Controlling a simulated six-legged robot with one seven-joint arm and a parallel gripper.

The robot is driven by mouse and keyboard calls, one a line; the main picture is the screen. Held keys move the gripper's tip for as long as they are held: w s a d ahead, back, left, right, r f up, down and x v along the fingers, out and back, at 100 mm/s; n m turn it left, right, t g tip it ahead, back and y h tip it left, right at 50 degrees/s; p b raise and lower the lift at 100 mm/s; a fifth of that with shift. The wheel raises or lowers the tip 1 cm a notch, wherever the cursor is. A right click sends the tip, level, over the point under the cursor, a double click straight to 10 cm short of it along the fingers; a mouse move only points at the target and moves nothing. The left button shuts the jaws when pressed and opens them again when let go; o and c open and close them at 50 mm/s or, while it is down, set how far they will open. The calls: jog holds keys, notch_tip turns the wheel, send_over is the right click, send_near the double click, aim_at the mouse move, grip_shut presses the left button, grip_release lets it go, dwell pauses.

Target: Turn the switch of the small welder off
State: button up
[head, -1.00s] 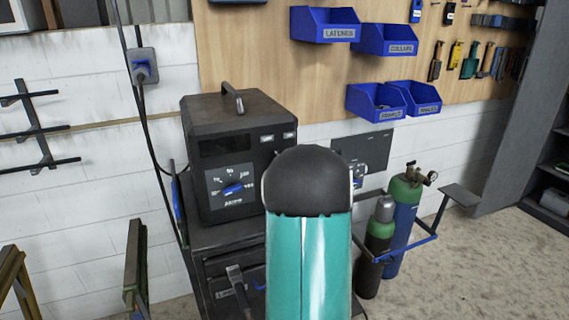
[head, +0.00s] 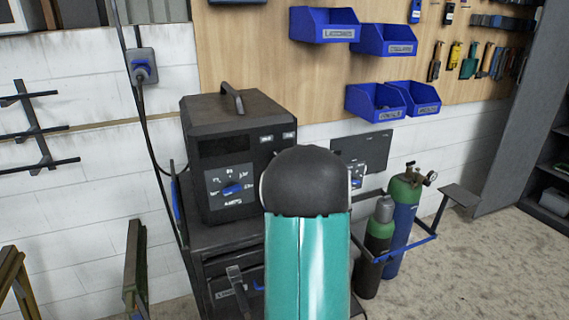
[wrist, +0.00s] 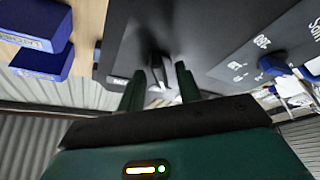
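The welder (head: 215,135) is a black box with a top handle, standing on a dark cart in the head view. Its front has a blue dial (head: 232,189) and two small pale labels at the upper right. My teal arm covers the lower right of its front and hides my gripper in the head view. In the wrist view my gripper (wrist: 160,76) has two dark green fingers spread apart in front of a dark face. A small dark and pale part, seemingly the switch (wrist: 157,70), shows between them. I cannot tell its position or whether the fingers touch it.
Blue bins (head: 325,26) hang on the wooden board above right; they also show in the wrist view (wrist: 35,25). Gas cylinders (head: 403,215) stand right of the cart (head: 215,236). A cable and wall socket (head: 142,66) are at the left.

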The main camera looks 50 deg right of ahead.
jog(key=v, duration=1.4)
